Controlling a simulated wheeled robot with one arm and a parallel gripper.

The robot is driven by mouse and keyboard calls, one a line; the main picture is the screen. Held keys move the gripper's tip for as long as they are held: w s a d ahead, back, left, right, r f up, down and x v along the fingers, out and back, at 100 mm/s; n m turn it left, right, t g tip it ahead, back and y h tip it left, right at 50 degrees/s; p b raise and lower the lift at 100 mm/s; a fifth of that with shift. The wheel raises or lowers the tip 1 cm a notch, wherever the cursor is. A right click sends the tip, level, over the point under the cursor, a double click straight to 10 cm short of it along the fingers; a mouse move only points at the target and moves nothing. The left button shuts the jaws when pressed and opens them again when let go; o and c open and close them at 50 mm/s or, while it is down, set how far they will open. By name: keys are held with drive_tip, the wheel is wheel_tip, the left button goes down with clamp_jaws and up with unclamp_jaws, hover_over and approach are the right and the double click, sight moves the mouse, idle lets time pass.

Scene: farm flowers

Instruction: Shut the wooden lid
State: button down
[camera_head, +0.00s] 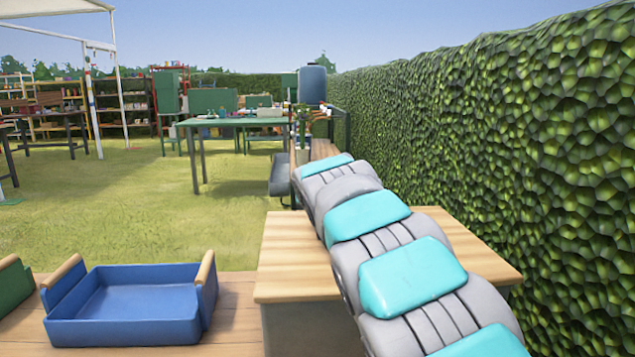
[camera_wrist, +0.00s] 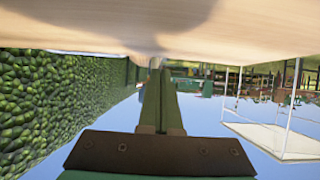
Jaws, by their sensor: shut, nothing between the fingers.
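The wooden lid (camera_head: 285,262) is a pale plank top on a box at the lower middle of the head view. It looks flat and level; I cannot tell whether it is fully down. My grey and turquoise arm passes over it and hides its middle and right part. My gripper (camera_wrist: 155,63) shows in the wrist view, its dark green fingers together and empty. A pale wooden surface (camera_wrist: 80,28), probably the lid, fills the top of that upside-down view, close to the fingertips; contact is unclear. The gripper is hidden in the head view.
A blue tray (camera_head: 135,292) with wooden handles stands left of the box, with part of a green tray (camera_head: 12,282) beside it. A tall hedge (camera_head: 480,150) runs along the right. A green table (camera_head: 225,123) stands farther back; the lawn (camera_head: 130,215) is open.

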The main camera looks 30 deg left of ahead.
drive_tip(key=shift+f, duration=0.65)
drive_tip(key=shift+f, duration=0.1)
drive_tip(key=shift+w+r, duration=0.1)
drive_tip(key=shift+r, duration=0.6)
drive_tip(key=r, duration=0.3)
drive_tip(key=shift+s+d+r+p, duration=0.1)
drive_tip(key=shift+s+r+p, duration=0.2)
drive_tip(key=shift+r+p, duration=0.1)
drive_tip(key=s+d+r+b, duration=0.1)
drive_tip(key=s+d+r, duration=0.3)
drive_tip(key=s+r, duration=0.1)
drive_tip(key=shift+r, duration=0.6)
drive_tip(key=shift+s, duration=0.2)
